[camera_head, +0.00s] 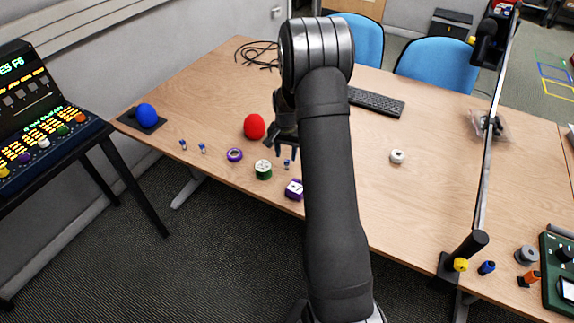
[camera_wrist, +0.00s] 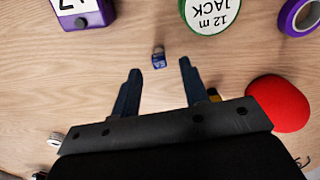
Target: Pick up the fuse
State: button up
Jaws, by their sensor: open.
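A small blue fuse (camera_wrist: 158,58) with a pale end and white lettering lies on the wooden table. In the wrist view it is just ahead of my gripper (camera_wrist: 160,66), roughly midway between the two fingertips and touching neither. My gripper is open and empty. In the head view the fuse (camera_head: 287,164) shows just below my gripper (camera_head: 281,151), beside the green spool. Two similar small blue-and-white pieces, one at the left (camera_head: 183,145) and one beside it (camera_head: 202,148), stand farther left on the table.
Near the fuse are a green spool (camera_head: 263,170), a purple box (camera_head: 294,190), a purple tape roll (camera_head: 235,155) and a red ball (camera_head: 254,127). A white roll (camera_head: 397,157) and a keyboard (camera_head: 375,101) lie to the right. Much of the table between is clear.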

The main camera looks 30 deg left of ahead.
aim_at(287, 161)
jog(key=shift+d+f, duration=0.1)
jog(key=shift+f, duration=2.6)
grip_shut()
